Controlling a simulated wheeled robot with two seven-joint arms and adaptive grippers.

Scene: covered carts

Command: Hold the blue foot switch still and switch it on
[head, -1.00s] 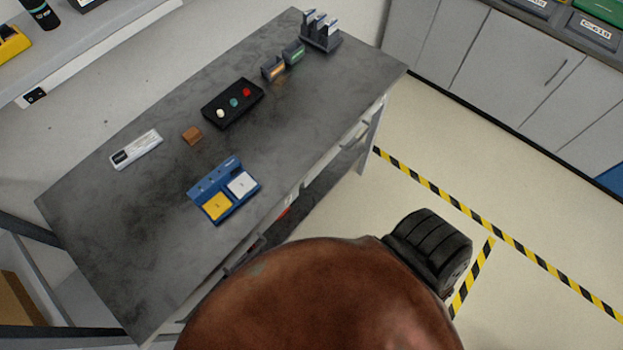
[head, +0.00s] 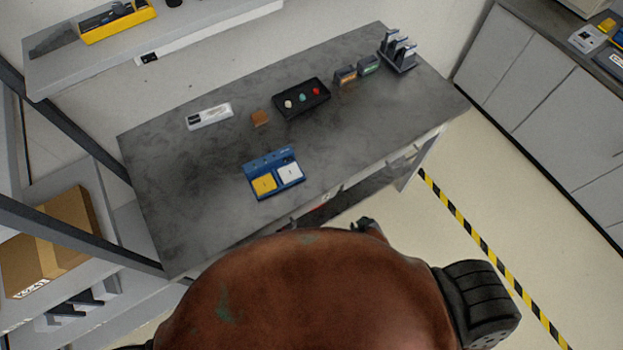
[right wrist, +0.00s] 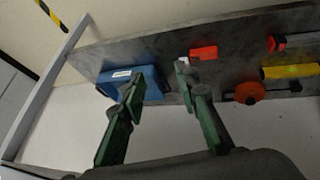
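The blue foot switch (head: 268,160) lies on the grey table (head: 205,235) near its front edge. It has a yellow pedal on the left and a white pedal on the right. Whether it is on cannot be told at this size. My right gripper (right wrist: 158,76) is open in the right wrist view, with nothing between its green-padded fingers. The foot switch cannot be made out for certain in that view.
A grey rack (head: 398,54) stands far right. The right wrist view shows a blue box (right wrist: 150,82) and red pieces (right wrist: 203,52) on a dark surface.

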